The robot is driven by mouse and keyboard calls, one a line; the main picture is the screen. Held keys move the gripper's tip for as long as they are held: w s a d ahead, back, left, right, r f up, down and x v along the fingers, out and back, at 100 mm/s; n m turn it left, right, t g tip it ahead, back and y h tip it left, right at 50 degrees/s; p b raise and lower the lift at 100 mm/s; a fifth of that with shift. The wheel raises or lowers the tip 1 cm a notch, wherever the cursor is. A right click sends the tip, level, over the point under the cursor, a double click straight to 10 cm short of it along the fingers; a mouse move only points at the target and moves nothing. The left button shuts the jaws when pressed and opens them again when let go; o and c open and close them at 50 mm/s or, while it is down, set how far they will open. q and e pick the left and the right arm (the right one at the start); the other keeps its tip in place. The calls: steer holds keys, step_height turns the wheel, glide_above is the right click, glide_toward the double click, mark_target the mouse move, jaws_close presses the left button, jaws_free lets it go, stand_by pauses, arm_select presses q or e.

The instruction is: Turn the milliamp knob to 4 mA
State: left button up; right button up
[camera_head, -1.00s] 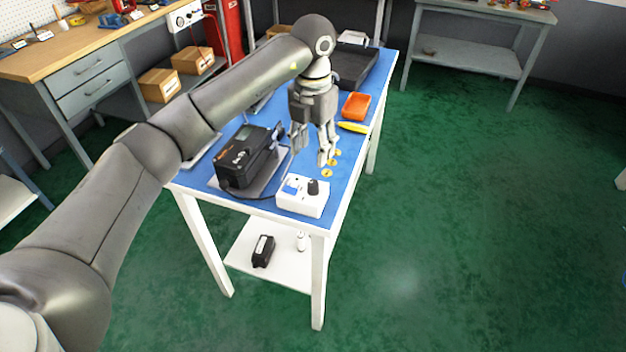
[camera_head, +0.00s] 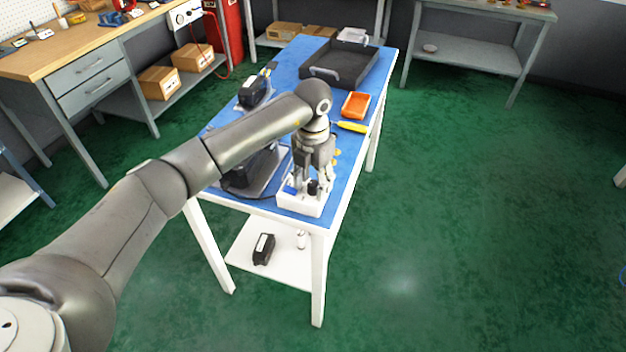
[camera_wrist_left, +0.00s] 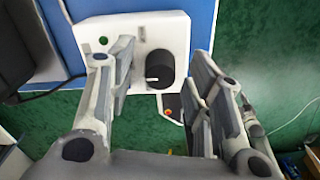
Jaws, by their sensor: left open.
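The white control box (camera_head: 290,203) sits at the near corner of the blue-topped table (camera_head: 262,207). My left gripper (camera_head: 312,186) is over the box, pointing down at the knob. In the left wrist view the fingers (camera_wrist_left: 158,85) are open, one on each side of the knob, with visible gaps. I cannot tell how deep the fingertips reach. The scale marks are hidden or too small to read. My right gripper is not in view.
The black positioner (camera_head: 250,175) stands left of the box, partly behind my arm. A yellow-handled tool (camera_head: 352,127), an orange tray (camera_head: 356,105) and a black tray (camera_head: 350,70) lie farther back. The floor right of the table is clear.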

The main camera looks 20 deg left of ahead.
arm_select(q)
jaws_close()
steer(key=n, duration=0.6)
steer(key=shift+r, duration=0.1)
steer(key=n, duration=0.5)
steer(key=shift+n+p, duration=0.4)
stand_by(0.4)
jaws_free()
